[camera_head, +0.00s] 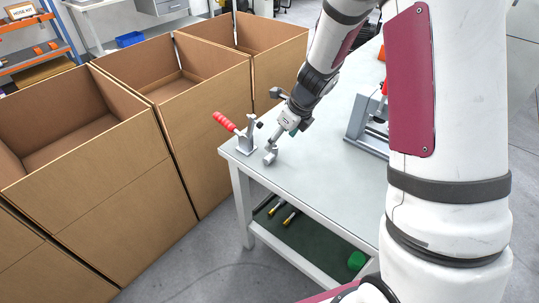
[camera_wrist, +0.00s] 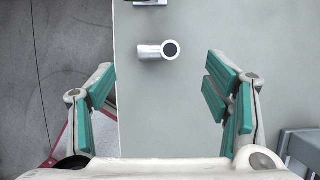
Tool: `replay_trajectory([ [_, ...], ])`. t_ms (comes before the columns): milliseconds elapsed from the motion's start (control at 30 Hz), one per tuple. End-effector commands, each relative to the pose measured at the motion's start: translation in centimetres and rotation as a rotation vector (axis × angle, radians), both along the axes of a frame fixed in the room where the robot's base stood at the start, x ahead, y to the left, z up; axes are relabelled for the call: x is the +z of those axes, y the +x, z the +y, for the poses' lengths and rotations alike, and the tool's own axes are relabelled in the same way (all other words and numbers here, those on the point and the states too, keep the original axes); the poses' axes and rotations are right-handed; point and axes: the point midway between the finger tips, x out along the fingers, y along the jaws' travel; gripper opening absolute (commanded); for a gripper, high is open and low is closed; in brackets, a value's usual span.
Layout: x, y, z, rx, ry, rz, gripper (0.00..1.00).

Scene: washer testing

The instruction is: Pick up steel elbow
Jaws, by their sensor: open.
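The steel elbow (camera_head: 270,156) is a small shiny grey pipe piece lying on the white table near its left end. In the wrist view the steel elbow (camera_wrist: 150,51) lies between and slightly beyond my fingertips, with its dark round opening at the right. My gripper (camera_head: 273,143) is close above the elbow, pointing down at a slant. In the wrist view my gripper (camera_wrist: 162,85) is open, with green pads wide apart and nothing between them. No finger visibly touches the elbow.
A toggle clamp with a red handle (camera_head: 226,122) stands on the table (camera_head: 310,168) just left of the elbow. A grey fixture (camera_head: 368,128) stands farther right. Open cardboard boxes (camera_head: 165,75) line the table's left side. The tabletop between elbow and fixture is clear.

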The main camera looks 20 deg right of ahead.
Motion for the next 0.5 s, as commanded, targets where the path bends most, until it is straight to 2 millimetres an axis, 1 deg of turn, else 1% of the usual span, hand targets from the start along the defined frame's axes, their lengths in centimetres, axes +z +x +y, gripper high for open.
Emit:
replay_trajectory([
  [33, -0.9, 0.3, 0.1, 0.0, -0.001, 0.001, 0.71],
  [100, -1.7, 0.6, 0.4, 0.0, 0.0, 0.001, 0.71],
  [333, -2.9, 1.0, 0.8, 0.002, -0.001, 0.0, 0.71],
  [500, -5.1, 1.9, 1.7, 0.003, 0.0, 0.001, 0.71],
])
